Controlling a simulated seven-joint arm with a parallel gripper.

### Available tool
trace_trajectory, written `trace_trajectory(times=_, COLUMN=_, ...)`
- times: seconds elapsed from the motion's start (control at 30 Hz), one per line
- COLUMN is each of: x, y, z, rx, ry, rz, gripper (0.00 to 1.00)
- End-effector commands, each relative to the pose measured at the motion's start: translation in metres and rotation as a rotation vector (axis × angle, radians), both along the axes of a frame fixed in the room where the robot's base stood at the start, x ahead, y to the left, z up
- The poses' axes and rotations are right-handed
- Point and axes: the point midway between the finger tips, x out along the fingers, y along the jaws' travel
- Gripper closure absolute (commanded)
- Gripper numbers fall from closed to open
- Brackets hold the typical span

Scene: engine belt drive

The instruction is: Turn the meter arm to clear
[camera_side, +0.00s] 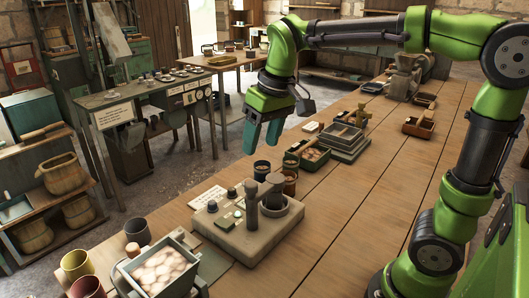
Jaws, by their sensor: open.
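My gripper (261,140) is open and empty, with two teal fingers pointing down. It hangs in the air near the table's far left edge, above and behind a grey block-like device (243,243). The device carries small dark knobs (240,187), a green button (239,214), upright grey posts (252,205) and a round cup-like part (296,209). I cannot tell which part, if any, is the meter arm. Nothing touches my fingers.
The long wooden table (345,235) is clear to the right of the device. A bin of pale round pieces (160,270) and coloured cups (76,264) stand at the front left. Dark cups (262,168), a green-edged tray (314,157) and a stepped grey box (345,140) stand behind the device.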

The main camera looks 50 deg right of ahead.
Motion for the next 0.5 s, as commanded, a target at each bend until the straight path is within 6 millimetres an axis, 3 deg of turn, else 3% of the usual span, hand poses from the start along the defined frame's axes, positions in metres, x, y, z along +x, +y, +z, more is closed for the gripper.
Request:
trace_trajectory(times=0.1, x=0.030, y=0.001, z=0.012, rx=-0.055, ry=0.099, rz=0.053, gripper=0.42)
trace_trajectory(times=0.2, x=0.042, y=0.001, z=0.026, rx=-0.080, ry=0.158, rz=0.077, gripper=0.42)
trace_trajectory(times=0.37, x=0.038, y=0.001, z=0.051, rx=-0.085, ry=0.193, rz=0.092, gripper=0.42)
trace_trajectory(times=0.5, x=0.031, y=0.003, z=0.046, rx=-0.076, ry=0.225, rz=0.110, gripper=0.42)
